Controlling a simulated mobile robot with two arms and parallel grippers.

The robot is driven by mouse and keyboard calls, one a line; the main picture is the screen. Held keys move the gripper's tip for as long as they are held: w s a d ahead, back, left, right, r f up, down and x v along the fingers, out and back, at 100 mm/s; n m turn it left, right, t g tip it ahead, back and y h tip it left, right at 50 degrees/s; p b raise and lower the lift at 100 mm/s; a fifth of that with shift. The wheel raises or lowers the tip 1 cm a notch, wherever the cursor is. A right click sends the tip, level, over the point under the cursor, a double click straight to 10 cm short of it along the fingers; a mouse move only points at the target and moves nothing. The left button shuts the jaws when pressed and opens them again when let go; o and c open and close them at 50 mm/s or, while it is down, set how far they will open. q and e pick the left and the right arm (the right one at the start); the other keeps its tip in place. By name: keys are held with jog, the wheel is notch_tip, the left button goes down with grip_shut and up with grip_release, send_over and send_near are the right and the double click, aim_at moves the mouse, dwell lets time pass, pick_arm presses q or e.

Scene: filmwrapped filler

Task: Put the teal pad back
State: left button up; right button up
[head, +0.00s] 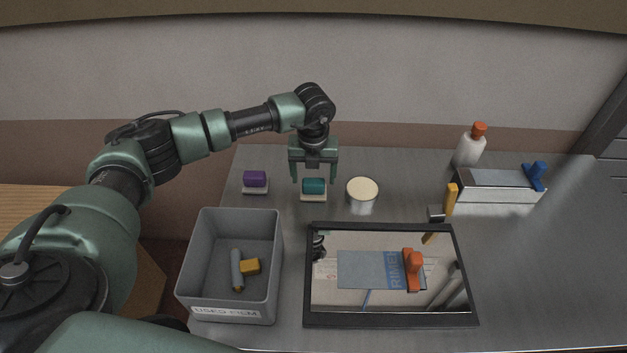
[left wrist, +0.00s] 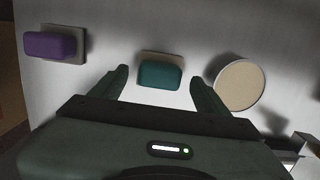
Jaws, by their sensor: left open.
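The teal pad (head: 314,186) sits on a small pale base (head: 314,198) on the grey table. It also shows in the left wrist view (left wrist: 160,75), between the two fingertips in the picture. My left gripper (head: 315,179) is open, with its fingers pointing down on either side of the pad. In the left wrist view the gripper (left wrist: 158,85) has clear gaps between each finger and the pad, and holds nothing. I cannot tell how far above the table the fingertips are. My right gripper is not in view.
A purple pad (head: 255,179) on its base stands left, a round cream-topped tin (head: 362,192) close right. A white bottle (head: 467,152) and a metal box (head: 495,193) stand right.

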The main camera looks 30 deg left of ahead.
aim_at(313, 185)
pick_arm(q)
notch_tip(313, 185, up, 10)
jog(key=s+b, duration=0.1)
jog(key=shift+d+f+b, duration=0.2)
jog(key=shift+b, duration=0.15)
